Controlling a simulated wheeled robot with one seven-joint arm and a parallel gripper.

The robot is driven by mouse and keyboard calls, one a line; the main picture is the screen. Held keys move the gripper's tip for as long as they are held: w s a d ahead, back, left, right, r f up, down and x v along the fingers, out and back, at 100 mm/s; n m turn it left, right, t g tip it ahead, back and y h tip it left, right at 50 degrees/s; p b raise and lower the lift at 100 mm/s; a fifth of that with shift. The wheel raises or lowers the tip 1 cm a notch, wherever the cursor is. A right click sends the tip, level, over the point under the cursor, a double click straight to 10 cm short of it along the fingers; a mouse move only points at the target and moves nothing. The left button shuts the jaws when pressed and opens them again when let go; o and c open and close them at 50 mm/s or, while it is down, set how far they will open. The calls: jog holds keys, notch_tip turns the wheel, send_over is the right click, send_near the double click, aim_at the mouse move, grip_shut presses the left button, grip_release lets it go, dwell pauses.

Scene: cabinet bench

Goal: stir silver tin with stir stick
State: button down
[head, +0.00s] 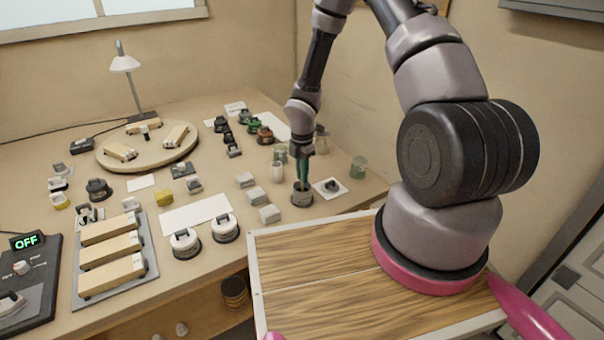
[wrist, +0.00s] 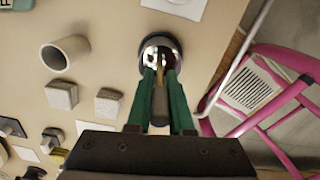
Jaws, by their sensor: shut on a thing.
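The silver tin (head: 302,198) stands upright near the right front edge of the table. In the wrist view its shiny round rim (wrist: 160,45) is ahead of my fingertips. My gripper (head: 302,176), with green fingers, points down over the tin. It also shows in the wrist view (wrist: 160,85). It is shut on the stir stick (wrist: 160,104), a thin brown stick between the fingers. The stick's far end reaches the tin's opening; how deep it sits inside is hidden.
The table edge is close in front.

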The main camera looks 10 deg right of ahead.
jog(key=shift+r, duration=3.25)
jog(key=shift+r, duration=2.5)
